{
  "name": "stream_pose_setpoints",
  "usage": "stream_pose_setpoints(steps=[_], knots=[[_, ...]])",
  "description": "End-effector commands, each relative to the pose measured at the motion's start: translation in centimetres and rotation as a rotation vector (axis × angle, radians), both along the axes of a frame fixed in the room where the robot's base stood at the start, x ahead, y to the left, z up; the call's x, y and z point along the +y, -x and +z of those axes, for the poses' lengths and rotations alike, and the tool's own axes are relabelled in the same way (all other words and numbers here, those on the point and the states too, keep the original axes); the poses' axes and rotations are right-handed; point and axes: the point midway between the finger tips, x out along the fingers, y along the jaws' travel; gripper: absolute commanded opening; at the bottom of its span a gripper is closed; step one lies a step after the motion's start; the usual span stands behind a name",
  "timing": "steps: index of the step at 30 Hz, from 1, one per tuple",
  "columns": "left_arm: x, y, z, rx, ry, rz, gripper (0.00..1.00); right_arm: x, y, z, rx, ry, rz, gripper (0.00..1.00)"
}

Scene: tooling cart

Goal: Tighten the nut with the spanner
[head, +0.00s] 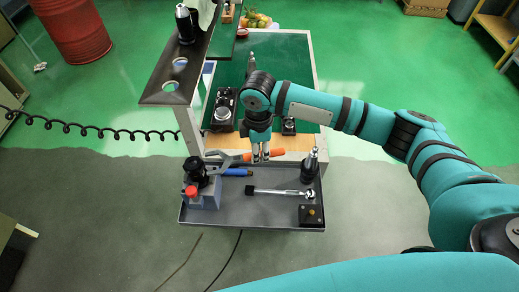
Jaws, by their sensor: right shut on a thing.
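The spanner has a grey head (225,158) and an orange handle (274,154). My right gripper (259,156) points down and is shut on the spanner near where the orange handle begins. The spanner lies crosswise over the back of the grey tray, with its head toward the left. The head is close to a black round part on a grey-blue fixture (206,193) with a red knob. I cannot tell whether they touch. I cannot make out the nut clearly. My left gripper is not in view.
The grey tray (232,215) holds a blue-handled tool (237,172), a ratchet wrench (282,192), a black-and-silver tool holder (310,166) and a black block with a yellow knob (311,214). A dark overhead shelf (165,88) stands at the left. Black boxed devices (223,108) sit behind.

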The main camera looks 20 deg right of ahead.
Motion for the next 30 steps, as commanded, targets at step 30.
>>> stream_pose_setpoints(steps=[30], knots=[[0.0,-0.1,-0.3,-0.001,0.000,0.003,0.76,4.1,-0.3,0.2,0.000,-0.001,0.000,0.00]])
